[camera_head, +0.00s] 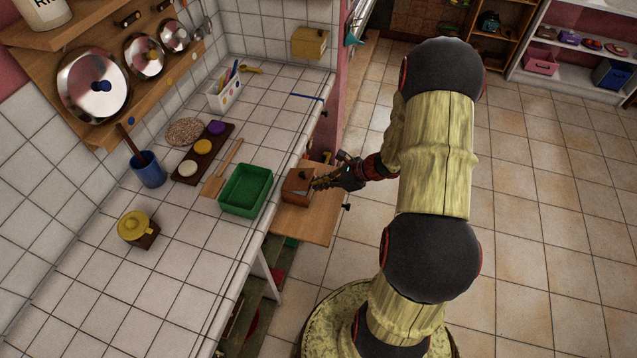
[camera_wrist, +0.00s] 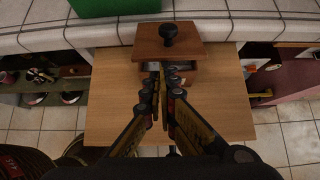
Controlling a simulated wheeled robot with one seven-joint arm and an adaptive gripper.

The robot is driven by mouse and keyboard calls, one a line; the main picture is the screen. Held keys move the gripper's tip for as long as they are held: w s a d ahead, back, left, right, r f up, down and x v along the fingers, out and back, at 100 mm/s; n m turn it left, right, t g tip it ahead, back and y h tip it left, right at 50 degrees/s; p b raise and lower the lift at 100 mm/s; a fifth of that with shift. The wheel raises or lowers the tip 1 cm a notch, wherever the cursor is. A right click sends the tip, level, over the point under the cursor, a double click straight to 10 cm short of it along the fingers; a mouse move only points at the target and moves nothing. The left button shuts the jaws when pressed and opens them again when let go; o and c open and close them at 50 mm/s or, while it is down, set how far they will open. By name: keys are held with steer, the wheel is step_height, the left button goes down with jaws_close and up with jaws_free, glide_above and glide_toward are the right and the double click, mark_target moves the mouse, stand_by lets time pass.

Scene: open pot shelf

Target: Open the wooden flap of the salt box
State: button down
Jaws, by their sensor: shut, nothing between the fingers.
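The salt box (camera_head: 297,187) is a small reddish-brown wooden box on a pulled-out wooden board (camera_head: 309,223) at the counter's edge. In the wrist view its wooden flap (camera_wrist: 148,46) covers the top and carries a black knob (camera_wrist: 168,32). My gripper (camera_head: 317,184) reaches the box from the right in the head view. In the wrist view my gripper (camera_wrist: 161,69) has its fingertips together and empty at the flap's near edge, below the knob. The fingers hide part of the box front; contact is unclear.
A green tray (camera_head: 246,189) stands on the tiled counter just behind the box. A blue cup (camera_head: 148,169), a yellow-lidded pot (camera_head: 135,226) and a dark rack with coloured lids (camera_head: 203,152) stand farther left. The board around the box is mostly clear.

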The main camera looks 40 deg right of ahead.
mark_target(305, 182)
steer(key=r+g+p, duration=0.1)
steer(key=p, duration=0.2)
steer(key=w+r+h+p, duration=0.1)
steer(key=r+p, duration=0.1)
steer(key=p, duration=0.1)
steer(key=a+r+g+h+p, duration=0.1)
steer(key=p, duration=0.2)
steer(key=shift+w+a+r+g, duration=0.1)
steer(key=shift+w+r+g, duration=0.05)
steer(key=shift+r+g, duration=0.15)
steer(key=w+a+r+g+h+p, duration=0.1)
steer(key=g+p, duration=0.1)
steer(key=p, duration=0.5)
steer(key=shift+w+r+h, duration=0.25)
steer(key=shift+r+h, duration=0.05)
steer(key=shift+r, duration=0.05)
steer(key=w+a+r+p, duration=0.1)
steer(key=p, duration=0.2)
steer(key=shift+w+r, duration=0.1)
steer(key=shift+w, duration=0.05)
steer(key=shift+w+a+r+p, duration=0.5)
steer(key=shift+w+p, duration=0.1)
steer(key=shift+p, duration=0.4)
steer(key=shift+w+a+r+p, duration=0.2)
steer(key=shift+w+a+p, duration=0.2)
steer(key=shift+w, duration=0.2)
steer(key=shift+w+a+f, duration=0.1)
steer(key=shift+w+a, duration=0.1)
